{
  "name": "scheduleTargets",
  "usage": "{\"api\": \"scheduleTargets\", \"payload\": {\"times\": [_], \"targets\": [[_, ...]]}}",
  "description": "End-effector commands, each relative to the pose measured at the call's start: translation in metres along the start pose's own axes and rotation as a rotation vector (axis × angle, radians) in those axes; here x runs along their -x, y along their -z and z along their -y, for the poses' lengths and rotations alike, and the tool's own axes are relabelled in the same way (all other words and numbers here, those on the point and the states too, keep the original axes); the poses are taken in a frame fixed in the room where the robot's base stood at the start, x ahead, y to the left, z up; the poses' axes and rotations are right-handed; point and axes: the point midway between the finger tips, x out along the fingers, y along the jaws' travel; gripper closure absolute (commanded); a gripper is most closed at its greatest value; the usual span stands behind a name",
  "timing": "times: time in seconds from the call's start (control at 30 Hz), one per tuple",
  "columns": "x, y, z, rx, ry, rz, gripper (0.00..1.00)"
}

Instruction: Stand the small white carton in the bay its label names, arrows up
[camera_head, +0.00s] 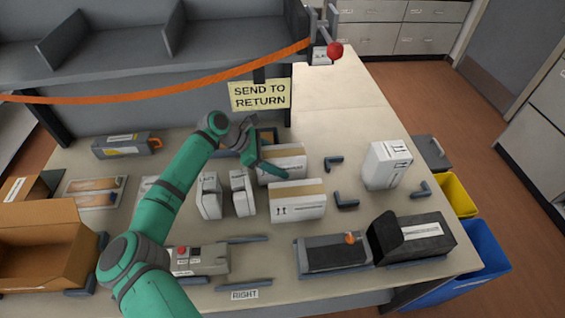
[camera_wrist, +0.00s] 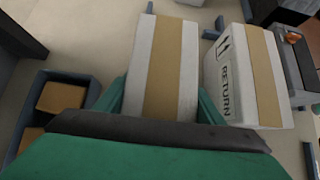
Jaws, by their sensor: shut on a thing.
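My gripper (camera_wrist: 161,104) is shut on a white carton with a tan tape strip (camera_wrist: 170,50), one finger on each side of it. In the head view this carton (camera_head: 287,158) lies low at the table's middle, partly hidden by my gripper (camera_head: 266,163); I cannot tell whether it touches the table. Beside it is a second white taped carton (camera_head: 297,205), with arrows on its front side. In the wrist view this second carton (camera_wrist: 226,90) shows the word RETURN and arrows. A yellow sign (camera_head: 260,95) reads SEND TO RETURN.
A white carton (camera_head: 388,166) stands at right among dark corner brackets (camera_head: 346,200). Two narrow white packs (camera_head: 241,193) stand left of the cartons. A dark tray with brown boxes (camera_wrist: 36,118) is close to my left finger. An orange strap (camera_head: 180,85) crosses behind. The pale back surface is clear.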

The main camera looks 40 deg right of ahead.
Motion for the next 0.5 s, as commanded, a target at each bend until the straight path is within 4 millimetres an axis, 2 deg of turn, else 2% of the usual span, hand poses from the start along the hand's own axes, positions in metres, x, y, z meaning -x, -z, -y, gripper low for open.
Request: {"api": "scheduleTargets", "payload": {"times": [0.1,0.5], "targets": [[-0.0048,0.0059,-0.0005,0.0,-0.003,0.002,0.77],[-0.0083,0.0073,-0.0007,-0.003,-0.003,0.001,0.77]]}}
